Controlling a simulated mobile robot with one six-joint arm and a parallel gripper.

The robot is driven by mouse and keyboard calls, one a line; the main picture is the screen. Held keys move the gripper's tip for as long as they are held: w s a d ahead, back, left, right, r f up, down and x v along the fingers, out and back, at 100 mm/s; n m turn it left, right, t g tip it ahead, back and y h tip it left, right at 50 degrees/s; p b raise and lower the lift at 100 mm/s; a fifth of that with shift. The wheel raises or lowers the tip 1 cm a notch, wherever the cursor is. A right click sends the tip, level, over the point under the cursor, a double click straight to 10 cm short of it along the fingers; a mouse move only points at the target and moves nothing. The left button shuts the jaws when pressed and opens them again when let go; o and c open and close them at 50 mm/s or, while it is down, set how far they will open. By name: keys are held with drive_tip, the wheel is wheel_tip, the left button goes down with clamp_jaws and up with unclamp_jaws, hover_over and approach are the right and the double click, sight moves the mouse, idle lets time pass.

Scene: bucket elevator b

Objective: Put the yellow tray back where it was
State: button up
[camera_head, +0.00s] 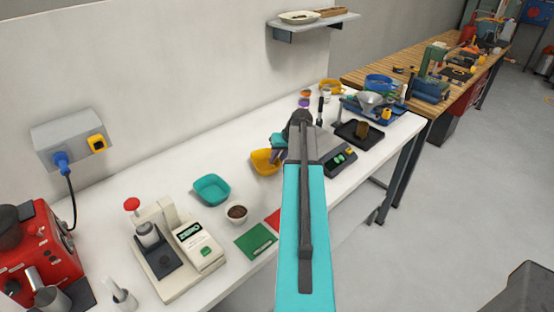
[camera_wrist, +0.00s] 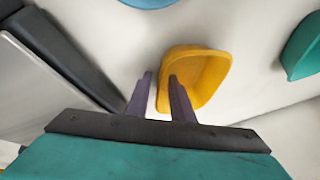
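The yellow tray (camera_head: 262,163) stands on the white bench in the head view, partly hidden by my gripper. In the wrist view the yellow tray (camera_wrist: 207,72) lies just beyond my fingers. My gripper (camera_wrist: 161,76) has its two dark fingers apart. The tray's near left wall shows between them, with the right finger overlapping the tray's inside. White surface shows between the left finger and the wall, so the fingers do not look clamped on it. In the head view my gripper (camera_head: 277,149) is at the tray's right side.
A teal tray (camera_head: 211,190) and a small bowl of dark contents (camera_head: 237,213) stand to the left and front. A scale (camera_head: 338,162) is close on the right. Another yellow container (camera_head: 330,86) is farther back. A wall shelf (camera_head: 313,24) hangs above.

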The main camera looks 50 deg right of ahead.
drive_tip(key=shift+r, duration=0.15)
drive_tip(key=b+v, duration=0.2)
drive_tip(key=v, duration=1)
drive_tip(key=shift+b, duration=0.4)
idle(0.8)
